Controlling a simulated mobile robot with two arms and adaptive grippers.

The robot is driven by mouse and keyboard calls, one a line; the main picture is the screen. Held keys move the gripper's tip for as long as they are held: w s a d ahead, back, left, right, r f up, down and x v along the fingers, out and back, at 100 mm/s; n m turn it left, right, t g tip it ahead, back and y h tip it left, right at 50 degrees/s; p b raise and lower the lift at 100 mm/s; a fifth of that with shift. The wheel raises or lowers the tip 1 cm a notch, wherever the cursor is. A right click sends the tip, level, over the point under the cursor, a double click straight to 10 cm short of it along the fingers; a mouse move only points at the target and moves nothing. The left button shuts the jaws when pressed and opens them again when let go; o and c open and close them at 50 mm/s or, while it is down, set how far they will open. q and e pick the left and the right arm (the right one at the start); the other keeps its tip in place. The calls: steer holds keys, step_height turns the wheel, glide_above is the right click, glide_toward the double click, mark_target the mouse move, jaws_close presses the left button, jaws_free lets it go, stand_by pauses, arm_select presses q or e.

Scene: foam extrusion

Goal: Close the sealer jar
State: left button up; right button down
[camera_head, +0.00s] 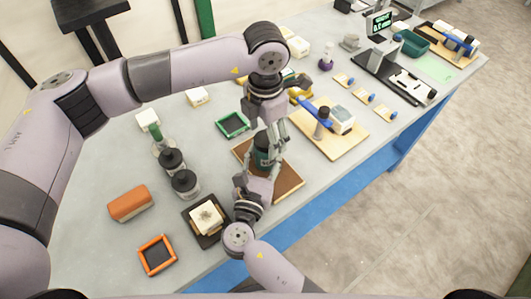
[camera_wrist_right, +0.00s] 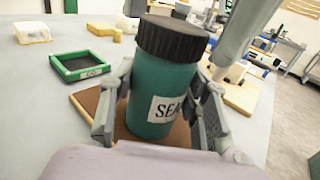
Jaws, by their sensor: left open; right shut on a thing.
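The sealer jar (camera_head: 262,158) is a teal cylinder with a white label, upright over the brown board. In the right wrist view the jar (camera_wrist_right: 158,95) has a ribbed black lid (camera_wrist_right: 172,38) sitting on its top. I cannot tell how tightly the lid is on. My right gripper (camera_head: 259,172) is shut on the jar's body, with fingers on both sides of it in the wrist view (camera_wrist_right: 160,105). My left gripper (camera_head: 273,136) is open and points down at the lid from above. Its fingers partly hide the lid in the head view.
The brown board (camera_head: 287,181) lies under the jar. A green-framed tray (camera_head: 233,125) is behind it. Two black-lidded jars (camera_head: 185,183) stand at left, near a black tray with a pale block (camera_head: 207,217). An orange block (camera_head: 130,203) and orange frame (camera_head: 157,255) lie front left.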

arm_select(q)
step_height(320, 180, up, 12)
steer(key=shift+f, duration=0.25)
arm_select(e)
steer(key=c, duration=0.8)
jaws_free()
steer(key=shift+s, duration=0.1)
steer(key=v, duration=1.2)
steer(key=shift+f, duration=0.1)
